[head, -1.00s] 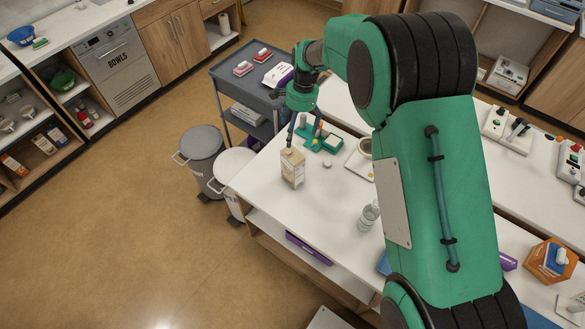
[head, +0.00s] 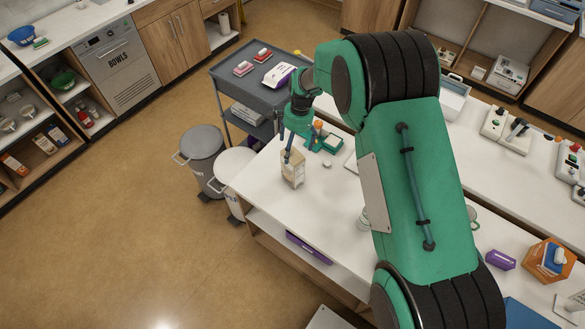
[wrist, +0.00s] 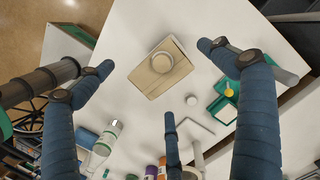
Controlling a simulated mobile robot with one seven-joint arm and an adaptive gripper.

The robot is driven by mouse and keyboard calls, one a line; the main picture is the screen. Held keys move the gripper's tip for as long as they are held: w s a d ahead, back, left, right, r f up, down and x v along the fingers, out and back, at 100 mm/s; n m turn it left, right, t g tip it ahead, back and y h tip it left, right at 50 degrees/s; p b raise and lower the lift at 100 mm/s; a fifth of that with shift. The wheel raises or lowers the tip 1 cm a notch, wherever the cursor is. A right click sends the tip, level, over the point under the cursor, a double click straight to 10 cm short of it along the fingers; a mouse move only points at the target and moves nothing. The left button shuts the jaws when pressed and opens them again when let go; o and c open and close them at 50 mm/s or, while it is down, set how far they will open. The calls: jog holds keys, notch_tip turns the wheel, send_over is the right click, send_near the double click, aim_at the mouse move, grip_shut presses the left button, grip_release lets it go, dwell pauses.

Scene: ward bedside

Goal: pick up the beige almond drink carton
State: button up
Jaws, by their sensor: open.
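The beige almond drink carton (head: 292,172) stands upright near the left edge of the white table (head: 262,185) in the head view. In the wrist view the carton (wrist: 150,80) is seen from above, with its round cap facing the camera.
A green tray-like item (head: 325,142) and a small white round object (head: 327,164) lie close to the carton. Several bottles (wrist: 107,138) stand farther off in the wrist view. A grey cart (head: 250,72) and two bins (head: 203,150) stand beyond the table's left edge.

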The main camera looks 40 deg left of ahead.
aim_at(293, 154)
jog(key=shift+f, duration=0.1)
jog(key=shift+s+f+p, duration=0.15)
jog(key=shift+f+p, duration=0.15)
jog(key=shift+f, duration=0.95)
jog(key=shift+s+f+p, duration=0.1)
jog(key=shift+f+p, duration=0.15)
jog(key=shift+f, duration=1)
jog(key=shift+c, duration=0.2)
jog(key=c, duration=2.3)
jog(key=shift+o, duration=0.2)
jog(key=shift+r, duration=0.1)
